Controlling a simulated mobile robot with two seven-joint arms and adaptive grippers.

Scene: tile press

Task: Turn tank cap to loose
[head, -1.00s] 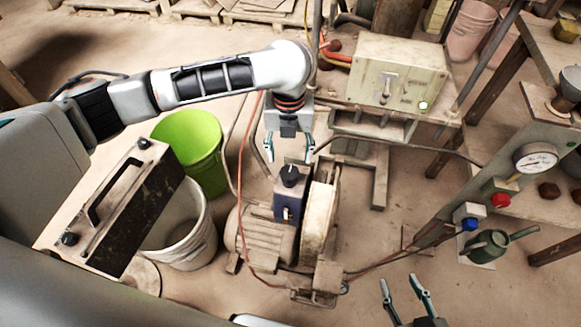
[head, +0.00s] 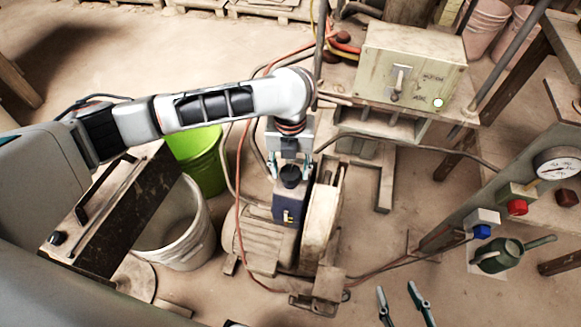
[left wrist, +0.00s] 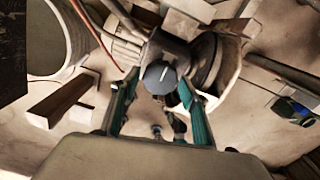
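The tank cap is a round black knob (head: 290,177) with a white line on its top. It sits on a small dark blue tank (head: 287,206) beside the motor. In the left wrist view the cap (left wrist: 160,77) shows between my fingers, its white line running nearly up and down the picture. My left gripper (head: 290,168) points down over the cap, open, one finger on each side. In the left wrist view the gripper (left wrist: 158,82) seems to leave small gaps beside the cap; I cannot tell if it touches. My right gripper (head: 402,293) is open and empty at the bottom.
A motor (head: 258,240) with a wheel guard (head: 322,215) adjoins the tank. A beige control box (head: 412,65) stands behind. A green bucket (head: 203,160) and a white bucket (head: 183,235) stand at left. A panel with gauge (head: 556,166), buttons and green oil can (head: 497,257) is at right.

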